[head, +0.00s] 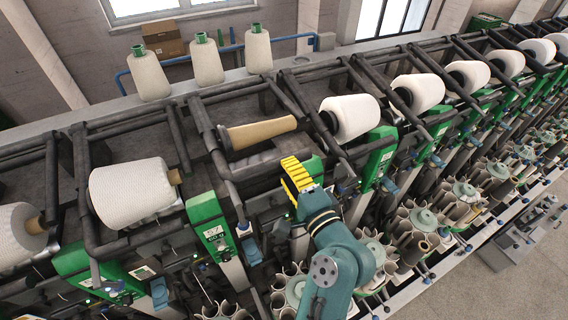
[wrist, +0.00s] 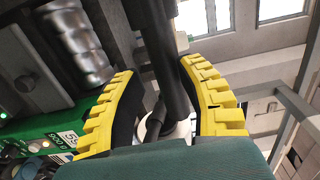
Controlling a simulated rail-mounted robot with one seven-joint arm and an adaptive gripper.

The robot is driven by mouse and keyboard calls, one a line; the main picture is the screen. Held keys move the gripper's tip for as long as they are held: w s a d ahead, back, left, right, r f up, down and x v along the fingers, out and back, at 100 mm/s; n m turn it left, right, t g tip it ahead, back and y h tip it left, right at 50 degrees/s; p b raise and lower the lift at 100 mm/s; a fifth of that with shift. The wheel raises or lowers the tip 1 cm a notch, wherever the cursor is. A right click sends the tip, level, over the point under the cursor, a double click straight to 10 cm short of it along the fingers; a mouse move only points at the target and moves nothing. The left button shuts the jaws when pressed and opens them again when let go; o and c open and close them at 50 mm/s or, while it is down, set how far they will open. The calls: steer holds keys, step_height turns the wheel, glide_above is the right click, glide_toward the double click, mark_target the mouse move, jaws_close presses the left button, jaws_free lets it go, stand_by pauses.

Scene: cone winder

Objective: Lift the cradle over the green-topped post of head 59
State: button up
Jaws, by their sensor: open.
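My gripper (head: 297,175) has yellow toothed fingers and is open in front of the winder. In the wrist view, my gripper (wrist: 163,112) has a dark bar of the cradle (wrist: 168,70) between its spread fingers; whether either finger touches it I cannot tell. In the head view, the dark cradle (head: 217,135) stands beside a bare tan cone, its lower end partly hidden near my arm. The green-topped post (wrist: 55,140) carries a tilted label starting with 5, second digit seemingly 9. In the head view, the green-topped post (head: 312,168) shows just behind my fingers.
The post labelled 57 (head: 217,232) stands to the left, with a white yarn cone (head: 132,192) beside it. Another white cone (head: 350,116) and green post (head: 378,155) lie to the right. Dark rails and bars crowd the area. Several white cones stand on the back ledge.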

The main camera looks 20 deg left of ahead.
steer(key=v, duration=0.9)
steer(key=shift+s, duration=0.2)
steer(key=shift+d, duration=0.1)
stand_by(0.5)
step_height(320, 180, up, 12)
steer(key=a+n+t+h+p, duration=0.2)
steer(key=n, duration=0.3)
steer(key=s+d+r+n+t+h, duration=0.3)
steer(key=s+d+r+t+h, duration=0.4)
steer(key=s+d+r+h, duration=0.2)
steer(key=d+r+h, duration=0.2)
steer(key=d+r, duration=0.2)
steer(key=r, duration=0.1)
steer(key=shift+d+n+h, duration=0.25)
steer(key=shift+n+h, duration=0.05)
steer(key=shift+o, duration=0.2)
